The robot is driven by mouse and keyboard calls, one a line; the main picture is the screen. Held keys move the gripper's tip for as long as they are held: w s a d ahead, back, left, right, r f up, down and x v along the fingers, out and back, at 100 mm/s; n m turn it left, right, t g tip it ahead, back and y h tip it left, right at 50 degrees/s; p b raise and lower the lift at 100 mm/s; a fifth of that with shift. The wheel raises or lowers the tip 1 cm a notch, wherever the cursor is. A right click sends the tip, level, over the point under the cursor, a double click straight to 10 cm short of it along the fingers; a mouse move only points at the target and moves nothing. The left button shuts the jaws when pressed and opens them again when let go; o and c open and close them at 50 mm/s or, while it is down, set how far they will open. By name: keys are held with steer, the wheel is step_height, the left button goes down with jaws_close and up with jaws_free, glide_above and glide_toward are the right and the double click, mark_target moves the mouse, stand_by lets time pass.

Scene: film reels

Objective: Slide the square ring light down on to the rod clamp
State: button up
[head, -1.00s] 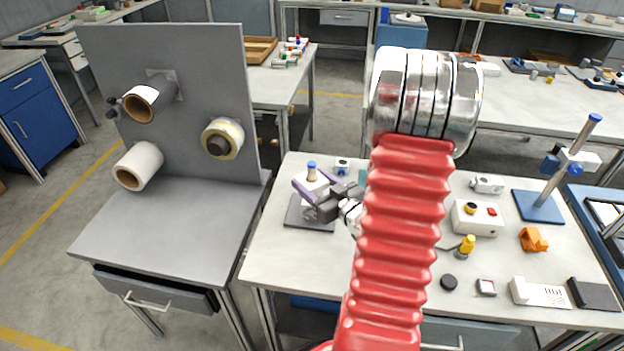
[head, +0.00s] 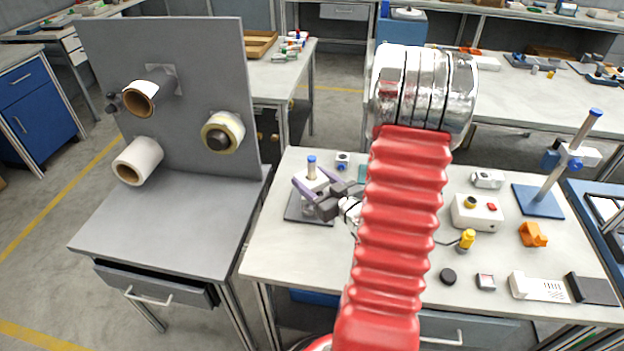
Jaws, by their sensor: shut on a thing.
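My gripper (head: 308,186), with purple fingers, is at the small stand on the left part of the near table. It is shut on a small white piece (head: 314,183), which looks like the square ring light. The white piece sits around or against the upright rod (head: 311,168); which one is too small to tell. The rod has a blue cap (head: 312,159) that stands above the white piece. The stand has a dark square base (head: 297,214). Below the light a greyish part shows, perhaps the rod clamp, mostly hidden by my gripper.
My red arm covers the table's middle. To its right are a white control box (head: 477,213), a yellow part (head: 466,239), an orange part (head: 533,235) and a blue-based stand (head: 538,203) with a tilted rod. The grey bench (head: 170,230) with rolls stands left. The table's front left is clear.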

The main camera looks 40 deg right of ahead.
steer(key=shift+f, duration=0.2)
steer(key=o, duration=1.3)
steer(key=shift+c, duration=0.2)
steer(key=shift+s, duration=0.1)
